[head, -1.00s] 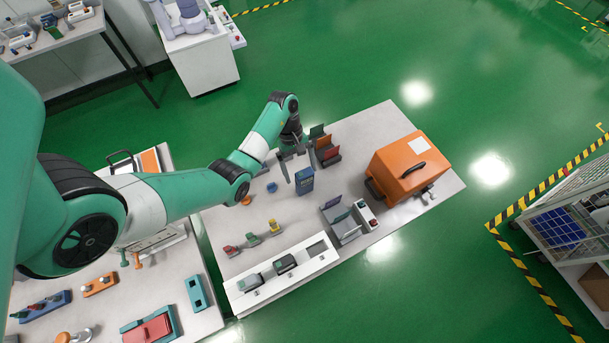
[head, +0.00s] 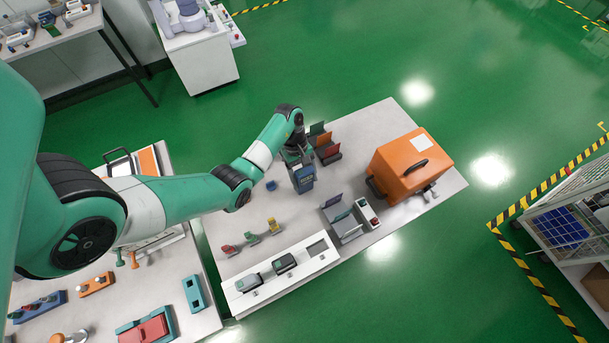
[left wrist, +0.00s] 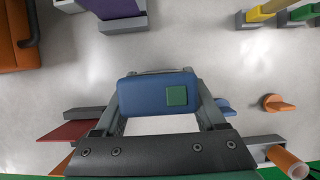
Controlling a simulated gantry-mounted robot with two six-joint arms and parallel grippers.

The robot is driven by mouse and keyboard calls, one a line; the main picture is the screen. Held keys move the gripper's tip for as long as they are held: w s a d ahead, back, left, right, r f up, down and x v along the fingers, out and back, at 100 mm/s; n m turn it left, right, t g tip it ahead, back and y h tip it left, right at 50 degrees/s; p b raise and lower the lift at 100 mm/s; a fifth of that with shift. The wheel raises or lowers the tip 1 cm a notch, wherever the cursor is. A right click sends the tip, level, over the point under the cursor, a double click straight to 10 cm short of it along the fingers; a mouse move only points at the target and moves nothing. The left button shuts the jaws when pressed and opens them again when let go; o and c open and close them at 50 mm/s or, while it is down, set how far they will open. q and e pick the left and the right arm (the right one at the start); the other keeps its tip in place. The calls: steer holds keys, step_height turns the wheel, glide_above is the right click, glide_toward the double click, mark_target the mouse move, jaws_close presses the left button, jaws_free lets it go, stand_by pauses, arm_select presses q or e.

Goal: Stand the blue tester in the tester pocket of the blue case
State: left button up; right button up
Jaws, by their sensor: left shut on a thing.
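I cannot pick out a blue case with a tester pocket for certain. My right gripper is not in view.
Orange and red upright pieces (head: 328,152) stand close behind the tester. A grey holder with purple and green plates (head: 346,226) is at front right, an orange case (head: 404,168) farther right. A white rack (head: 276,287) lines the front edge.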

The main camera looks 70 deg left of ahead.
mark_target(304, 170)
arm_select(q)
jaws_close()
step_height(304, 170, up, 9)
steer(key=p, duration=0.5)
steer(key=shift+r, duration=0.1)
steer(key=shift+r+p, duration=0.5)
steer(key=shift+p, duration=0.25)
steer(key=shift+f, duration=0.1)
